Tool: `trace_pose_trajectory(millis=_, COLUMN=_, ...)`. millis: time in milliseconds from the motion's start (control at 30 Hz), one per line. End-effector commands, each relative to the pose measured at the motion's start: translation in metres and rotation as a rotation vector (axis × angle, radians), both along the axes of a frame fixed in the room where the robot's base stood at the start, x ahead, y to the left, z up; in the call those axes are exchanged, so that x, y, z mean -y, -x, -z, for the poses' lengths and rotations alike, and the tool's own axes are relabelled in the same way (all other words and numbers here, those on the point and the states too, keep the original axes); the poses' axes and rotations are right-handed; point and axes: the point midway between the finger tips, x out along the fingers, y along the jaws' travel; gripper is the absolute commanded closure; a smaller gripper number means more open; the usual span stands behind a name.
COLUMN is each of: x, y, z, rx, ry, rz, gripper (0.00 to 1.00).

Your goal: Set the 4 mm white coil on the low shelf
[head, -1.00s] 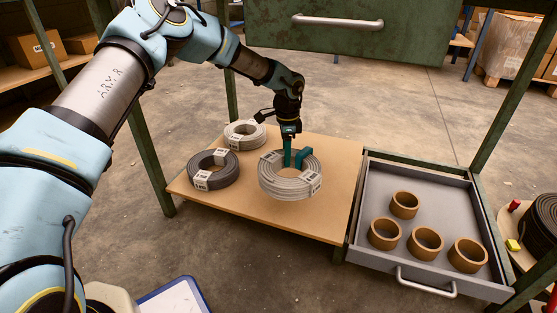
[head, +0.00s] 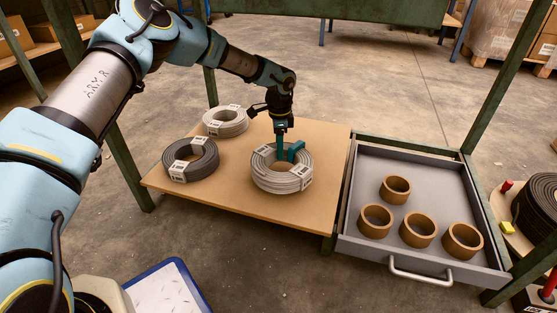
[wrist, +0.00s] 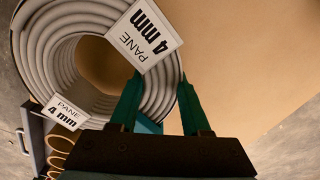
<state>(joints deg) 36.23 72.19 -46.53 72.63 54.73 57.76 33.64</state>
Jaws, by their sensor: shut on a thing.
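The 4 mm white coil (head: 272,183) is a thick ring of pale cable with white labels, at the right part of the brown low shelf (head: 235,205) in the head view. It looks level; I cannot tell if it rests on the board or hangs just above it. My gripper (head: 289,152) points down from above, with its teal fingers shut on the coil's ring. In the wrist view, the coil (wrist: 40,45) shows "4 mm" on two labels, and the fingers of my gripper (wrist: 160,88) straddle its wall. The board shows through its hole.
A dark grey coil (head: 203,165) and another pale coil (head: 226,127) lie left and back on the same shelf. An open grey drawer (head: 350,235) with several brown rings adjoins its right side. Green posts (head: 122,160) frame the shelf. The board's front left is bare.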

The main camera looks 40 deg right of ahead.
Motion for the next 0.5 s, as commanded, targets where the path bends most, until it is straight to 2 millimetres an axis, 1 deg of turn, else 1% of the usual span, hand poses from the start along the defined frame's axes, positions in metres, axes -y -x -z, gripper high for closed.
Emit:
trace_pose_trajectory(millis=233, x=0.000, y=0.000, z=0.031, rx=-0.002, ry=0.001, rz=-0.001, gripper=1.00)
trace_pose_trajectory(millis=300, x=0.000, y=0.000, z=0.034, rx=-0.001, ry=0.002, rz=-0.001, gripper=1.00)
trace_pose_trajectory(millis=500, x=0.000, y=-0.001, z=0.033, rx=0.001, ry=0.002, rz=-0.001, gripper=1.00)
